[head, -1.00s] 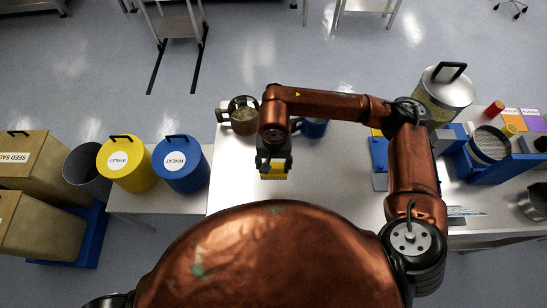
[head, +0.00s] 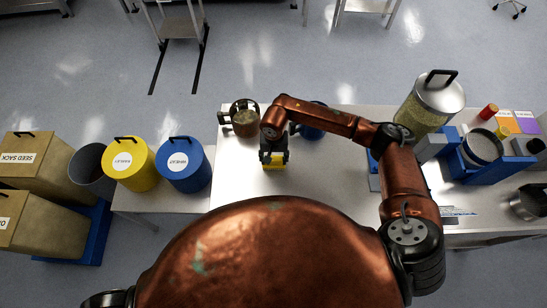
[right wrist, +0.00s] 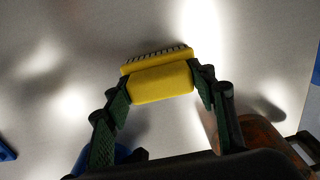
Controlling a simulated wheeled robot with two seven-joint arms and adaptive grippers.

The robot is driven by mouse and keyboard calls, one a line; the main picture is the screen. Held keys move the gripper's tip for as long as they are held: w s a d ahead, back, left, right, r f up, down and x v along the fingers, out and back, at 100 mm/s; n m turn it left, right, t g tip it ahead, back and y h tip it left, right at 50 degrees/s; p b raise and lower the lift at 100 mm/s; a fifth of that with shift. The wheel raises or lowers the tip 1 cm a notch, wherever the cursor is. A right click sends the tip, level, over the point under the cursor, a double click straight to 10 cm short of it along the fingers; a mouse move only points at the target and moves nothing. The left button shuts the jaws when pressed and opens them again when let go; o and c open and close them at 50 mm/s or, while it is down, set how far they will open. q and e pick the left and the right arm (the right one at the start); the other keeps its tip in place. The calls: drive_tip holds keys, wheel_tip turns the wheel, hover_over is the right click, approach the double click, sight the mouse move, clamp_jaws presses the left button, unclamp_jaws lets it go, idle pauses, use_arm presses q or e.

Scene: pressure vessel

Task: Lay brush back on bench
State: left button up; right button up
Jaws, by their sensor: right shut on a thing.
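A yellow brush (head: 273,166) with a row of dark bristles is held by my right gripper (head: 273,158) over the white bench (head: 320,180). In the right wrist view, the brush (right wrist: 160,84) sits between the two green finger pads of my right gripper (right wrist: 160,76), with its bristle edge on the far side. The pads press on its two ends. I cannot tell whether the brush touches the bench. The bench surface (right wrist: 120,30) around it is bare. My left gripper is not in view.
A brown pot (head: 244,121) and a blue container (head: 313,122) stand just behind the gripper. Yellow (head: 130,170) and blue (head: 187,175) lidded bins stand at the left. A large lidded jar (head: 430,105) and blue fixtures (head: 490,168) stand at the right. The bench's middle is clear.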

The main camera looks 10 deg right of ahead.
sight(274, 158)
drive_tip(key=shift+f, duration=0.15)
drive_tip(key=o, duration=0.8)
drive_tip(key=shift+f+b, duration=0.1)
drive_tip(key=shift+b, duration=0.2)
drive_tip(key=shift+c, duration=0.2)
drive_tip(key=o, duration=0.5)
drive_tip(key=shift+c, duration=0.2)
drive_tip(key=shift+r, duration=0.2)
drive_tip(key=shift+w+r, duration=0.1)
drive_tip(key=shift+r, duration=0.2)
wheel_tip(274, 158, up, 12)
drive_tip(key=b, duration=0.2)
drive_tip(key=shift+f+b, duration=0.25)
drive_tip(key=shift+b, duration=0.1)
drive_tip(key=shift+s, duration=0.2)
